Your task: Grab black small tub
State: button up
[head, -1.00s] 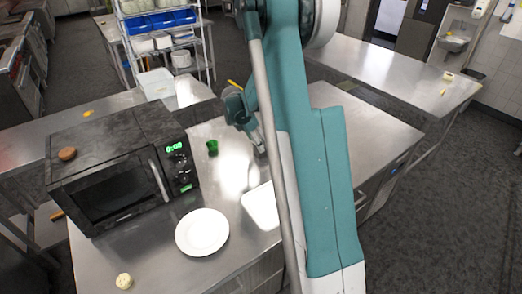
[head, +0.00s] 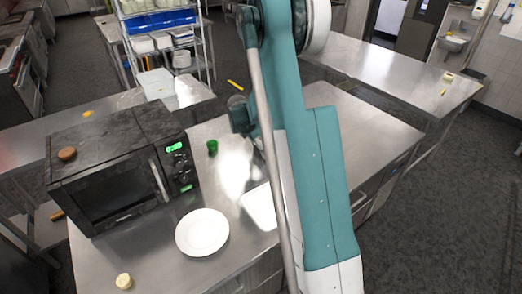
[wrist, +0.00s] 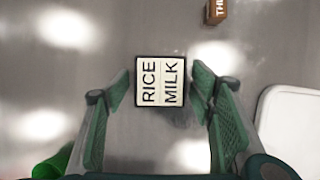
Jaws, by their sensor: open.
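In the wrist view a small square item (wrist: 160,82) with a black rim and a white top lettered "RICE MILK" stands on the steel counter. I see it from above, so its height and sides are mostly hidden; it is the only black-edged small container there. My gripper (wrist: 160,88) is open, with one green finger pad to its left and one to its right. The fingertips look apart from it, with a narrow gap on each side.
A green cup (head: 212,148) stands left of my gripper; a white tray (wrist: 290,125) lies to the right. A brown lettered box (wrist: 216,11) is farther off. The black microwave (head: 105,185) and white plate (head: 202,232) take up the counter's left side.

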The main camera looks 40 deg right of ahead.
jog(key=shift+x, duration=0.8)
jog(key=shift+c, duration=0.6)
jog(key=c, duration=1)
